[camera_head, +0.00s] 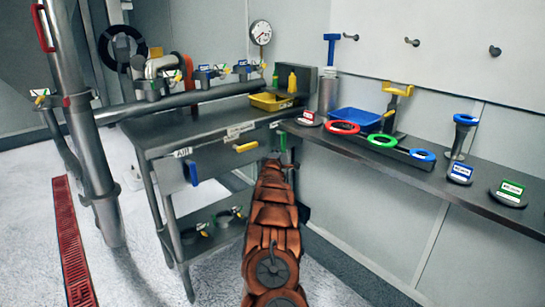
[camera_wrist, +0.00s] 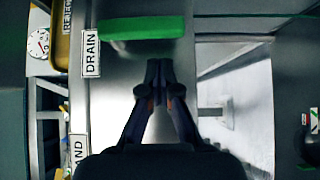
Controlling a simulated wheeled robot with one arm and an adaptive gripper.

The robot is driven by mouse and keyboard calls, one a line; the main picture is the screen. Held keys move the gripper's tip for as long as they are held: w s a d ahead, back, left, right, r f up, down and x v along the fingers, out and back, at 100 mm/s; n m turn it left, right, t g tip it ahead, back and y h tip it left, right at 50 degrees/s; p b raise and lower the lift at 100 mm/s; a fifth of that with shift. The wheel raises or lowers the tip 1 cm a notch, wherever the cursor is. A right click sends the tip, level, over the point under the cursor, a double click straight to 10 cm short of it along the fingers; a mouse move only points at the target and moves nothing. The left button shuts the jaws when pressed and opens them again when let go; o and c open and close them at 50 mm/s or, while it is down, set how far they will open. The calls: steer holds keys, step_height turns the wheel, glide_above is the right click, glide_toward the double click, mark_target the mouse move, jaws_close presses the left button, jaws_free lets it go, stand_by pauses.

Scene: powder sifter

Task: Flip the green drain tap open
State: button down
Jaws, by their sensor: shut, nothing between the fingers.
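The green drain tap handle (camera_wrist: 140,28) shows at the top of the wrist view as a long green bar across the steel panel. A white DRAIN label (camera_wrist: 91,53) is on the panel beside its left end. My gripper (camera_wrist: 160,68) is shut and empty, its fingertips a short way below the green bar in the picture, with a gap between. In the head view the green handle (camera_head: 281,141) shows just beyond the end of my orange arm, at the right corner of the steel bench. My arm hides part of that corner.
The steel bench (camera_head: 195,133) carries a yellow tray (camera_head: 271,101) and has a yellow handle (camera_head: 246,147) and a blue handle (camera_head: 193,173) on its front. A wall shelf (camera_head: 400,166) with coloured rings and a blue tray (camera_head: 355,118) stands to the right. Floor is free in front.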

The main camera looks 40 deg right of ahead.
steer(key=shift+d, duration=1.2)
steer(key=shift+d, duration=0.1)
